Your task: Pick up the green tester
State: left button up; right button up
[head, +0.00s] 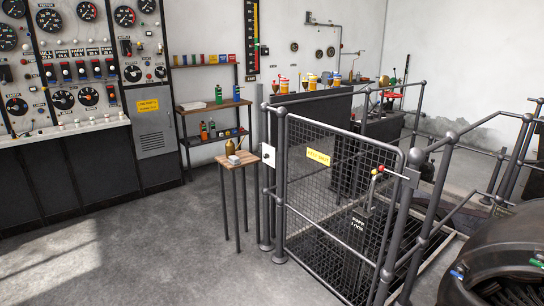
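No thing in the head view is clearly recognisable as the green tester. A small green item (537,263) lies on the dark rounded machine (497,240) at the lower right, and a blue-green item (457,273) is on its left side. A green bottle-like item (218,95) and a smaller green item (237,92) stand on the wooden-topped shelf (200,107) by the back wall. I cannot tell whether any of these is the tester. Neither of my grippers is in view.
A mesh gate (325,200) with a yellow sign and grey railings (430,200) enclose the area ahead and right. A small wooden-topped stand (238,160) holds a brass-coloured can. Gauge panels (80,60) line the left wall. The floor (130,240) at front left is clear.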

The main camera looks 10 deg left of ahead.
aim_at(219, 92)
jog(key=i+j+u, duration=0.7)
jog(key=i+u, duration=0.75)
jog(key=i, duration=1.75)
jog(key=i+z, duration=0.3)
jog(key=i, duration=0.3)
jog(key=i+z, duration=0.25)
jog(key=i, duration=0.3)
jog(key=i+j+z, duration=0.3)
jog(key=i, duration=0.25)
jog(key=i+l+z, duration=0.1)
jog(key=i+z, duration=0.2)
jog(key=i, duration=0.65)
jog(key=i+j+z, duration=0.1)
jog(key=i+z, duration=0.25)
jog(key=i, duration=0.65)
